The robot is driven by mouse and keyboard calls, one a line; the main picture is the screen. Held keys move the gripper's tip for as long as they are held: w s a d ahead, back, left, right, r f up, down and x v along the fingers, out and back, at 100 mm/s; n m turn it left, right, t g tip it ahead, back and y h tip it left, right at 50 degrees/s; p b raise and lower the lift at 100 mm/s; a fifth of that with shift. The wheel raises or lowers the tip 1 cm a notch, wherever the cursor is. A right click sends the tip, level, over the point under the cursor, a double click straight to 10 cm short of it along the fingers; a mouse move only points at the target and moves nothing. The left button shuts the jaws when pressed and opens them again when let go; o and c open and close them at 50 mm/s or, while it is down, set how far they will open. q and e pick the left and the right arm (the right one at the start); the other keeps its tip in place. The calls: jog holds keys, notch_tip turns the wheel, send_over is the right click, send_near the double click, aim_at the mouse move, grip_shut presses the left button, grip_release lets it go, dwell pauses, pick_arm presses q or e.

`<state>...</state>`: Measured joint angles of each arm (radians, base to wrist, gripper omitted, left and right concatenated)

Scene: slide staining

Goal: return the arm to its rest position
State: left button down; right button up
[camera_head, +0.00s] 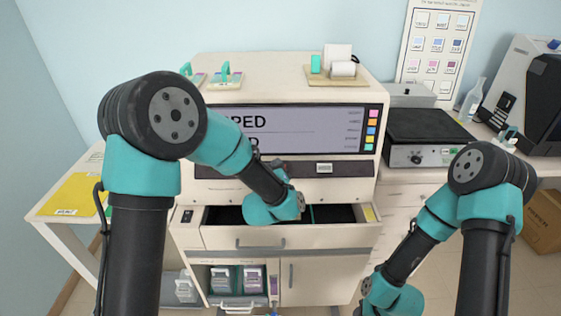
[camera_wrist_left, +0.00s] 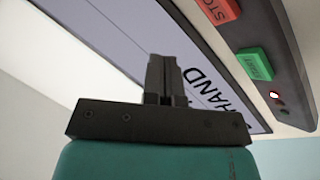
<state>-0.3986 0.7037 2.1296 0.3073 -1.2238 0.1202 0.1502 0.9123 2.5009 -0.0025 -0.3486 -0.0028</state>
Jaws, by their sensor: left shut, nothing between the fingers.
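My left arm (camera_head: 225,150) comes in from the left and reaches across the front of the staining machine (camera_head: 215,92). Its wrist (camera_head: 270,207) is over the open drawer, in front of the machine's lower face. In the head view the fingers are hidden behind the wrist. In the left wrist view my left gripper (camera_wrist_left: 164,60) is shut and empty, in front of a grey-violet panel with the letters "HAND". My right arm (camera_head: 430,230) is bent down at the right, with its wrist (camera_head: 392,298) at the bottom edge. Its fingers are out of view.
The open drawer (camera_head: 220,237) juts out below the machine. A red STOP button (camera_wrist_left: 218,8) and a green START button (camera_wrist_left: 255,63) show near the left gripper. A black-topped device (camera_head: 425,125) stands right of the machine. A yellow folder (camera_head: 75,195) lies on the left table.

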pick_arm(q)
jog(key=s+a+f+g, duration=0.3)
jog(key=f, duration=0.4)
jog(key=s+a+f+m+g, duration=0.1)
jog(key=s+a+f+g, duration=0.1)
jog(key=f, duration=0.6)
jog(key=s+a+f+m+g, duration=0.1)
jog(key=s+a+f+g, duration=0.2)
jog(key=s+a+f, duration=0.2)
jog(key=shift+s+f+g+h, duration=0.2)
jog(key=shift+f+g+h, duration=0.15)
jog(key=shift+f, duration=1.1)
jog(key=s+a+f+g, duration=0.2)
jog(key=s+f+g, duration=0.2)
jog(key=s, duration=0.5)
jog(key=s+a+f+m+g+h, duration=0.1)
jog(key=s+a+f+g, duration=0.2)
jog(key=s+f, duration=0.3)
jog(key=s+g, duration=0.1)
jog(key=s, duration=0.3)
jog(key=shift+s+a+f, duration=0.15)
jog(key=shift+f, duration=0.25)
pick_arm(e)
jog(key=shift+c, duration=0.4)
